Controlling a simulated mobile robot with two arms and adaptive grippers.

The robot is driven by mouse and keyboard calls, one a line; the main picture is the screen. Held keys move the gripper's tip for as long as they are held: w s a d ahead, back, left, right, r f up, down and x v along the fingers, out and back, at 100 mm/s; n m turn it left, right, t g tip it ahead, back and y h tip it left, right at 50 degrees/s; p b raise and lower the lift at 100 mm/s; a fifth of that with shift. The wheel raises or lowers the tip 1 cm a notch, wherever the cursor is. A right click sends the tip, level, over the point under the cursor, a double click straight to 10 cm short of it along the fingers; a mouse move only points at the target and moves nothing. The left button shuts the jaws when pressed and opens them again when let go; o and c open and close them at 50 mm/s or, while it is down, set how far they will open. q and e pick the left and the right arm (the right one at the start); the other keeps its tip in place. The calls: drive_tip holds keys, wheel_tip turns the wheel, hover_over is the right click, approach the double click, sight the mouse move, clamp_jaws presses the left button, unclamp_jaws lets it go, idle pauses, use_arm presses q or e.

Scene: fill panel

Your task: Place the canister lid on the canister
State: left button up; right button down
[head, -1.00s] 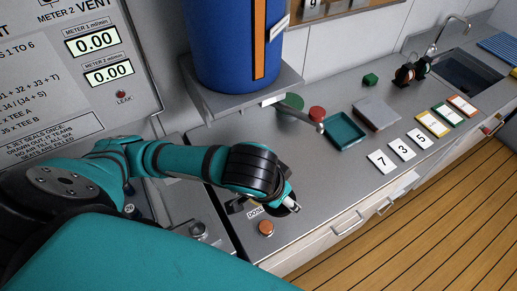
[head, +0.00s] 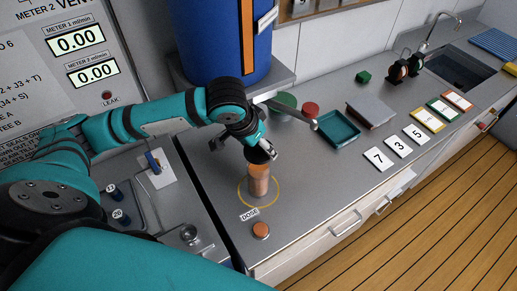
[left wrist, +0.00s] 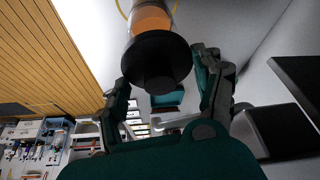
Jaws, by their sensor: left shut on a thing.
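The canister (head: 258,182) is a clear cylinder with orange-brown contents, standing upright inside a yellow ring on the counter. My left gripper (head: 262,145) is just above it, shut on the black canister lid (head: 262,156). In the left wrist view the lid (left wrist: 157,62) is a round black disc between the fingers of my left gripper (left wrist: 166,84), with the canister (left wrist: 151,20) partly hidden behind it. The lid overlaps the canister's top in the head view; I cannot tell whether they touch. My right gripper is not in view.
An orange button (head: 261,230) by the DOSE label sits in front of the canister. A large blue cylinder (head: 215,45) stands on a grey shelf behind. A teal tray (head: 338,129) and number cards (head: 379,158) lie to the right. Counter between is clear.

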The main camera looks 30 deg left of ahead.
sight(256, 151)
use_arm(q)
drive_tip(key=shift+s+f+p, duration=0.1)
drive_tip(key=shift+f+p, duration=0.2)
drive_tip(key=shift+f, duration=1.25)
drive_tip(key=shift+f, duration=0.25)
drive_tip(key=shift+f, duration=0.25)
drive_tip(key=o, duration=1.2)
drive_tip(key=shift+c, duration=0.2)
drive_tip(key=shift+r, duration=0.3)
drive_tip(key=v, duration=1.2)
drive_tip(key=shift+r+b, duration=0.25)
drive_tip(key=shift+b, duration=0.15)
